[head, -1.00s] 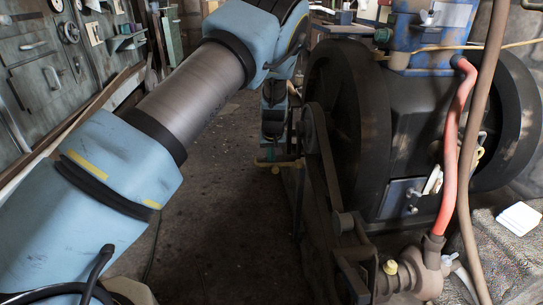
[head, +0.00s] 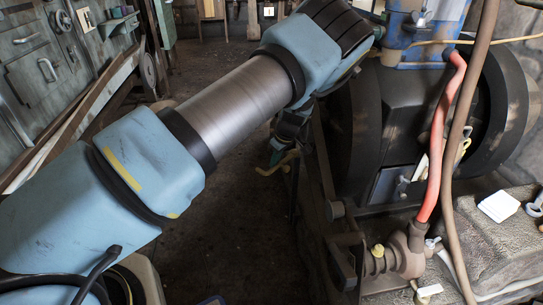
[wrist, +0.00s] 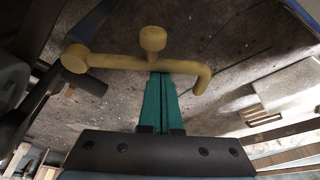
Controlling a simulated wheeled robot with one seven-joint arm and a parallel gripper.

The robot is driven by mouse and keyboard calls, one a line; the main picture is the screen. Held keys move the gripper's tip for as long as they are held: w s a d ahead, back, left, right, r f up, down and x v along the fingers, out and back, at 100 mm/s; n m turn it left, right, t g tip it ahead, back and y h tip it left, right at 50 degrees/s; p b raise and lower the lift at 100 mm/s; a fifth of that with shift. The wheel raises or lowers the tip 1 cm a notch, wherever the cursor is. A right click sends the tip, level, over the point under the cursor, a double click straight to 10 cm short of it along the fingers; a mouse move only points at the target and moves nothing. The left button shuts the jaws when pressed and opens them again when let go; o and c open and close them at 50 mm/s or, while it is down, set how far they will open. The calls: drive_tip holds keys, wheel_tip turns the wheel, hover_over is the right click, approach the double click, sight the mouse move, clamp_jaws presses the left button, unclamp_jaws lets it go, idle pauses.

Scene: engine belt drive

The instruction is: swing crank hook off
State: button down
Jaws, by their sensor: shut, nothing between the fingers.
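The yellow crank hook (wrist: 125,62) fills the upper middle of the wrist view. Its round hub is at the left, a short knob stands at the middle of the bar, and its right end bends down. My gripper (wrist: 160,75) has green fingers pressed together with nothing between them. The fingertips reach the bar just below the knob; I cannot tell whether they touch it. In the head view the yellow crank hook (head: 275,167) shows small beside the engine, with my green fingertips (head: 276,158) next to it and my arm covering part of the area.
The dark engine flywheel (head: 345,130) stands close to the right of my gripper. A red hose (head: 440,140) and a brown pipe run down the engine's front. Open floor (head: 235,240) lies left of the engine. Cabinets (head: 35,60) line the left wall.

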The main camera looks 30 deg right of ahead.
drive_tip(key=shift+s+d, duration=0.1)
drive_tip(key=shift+s, duration=0.25)
idle(0.5)
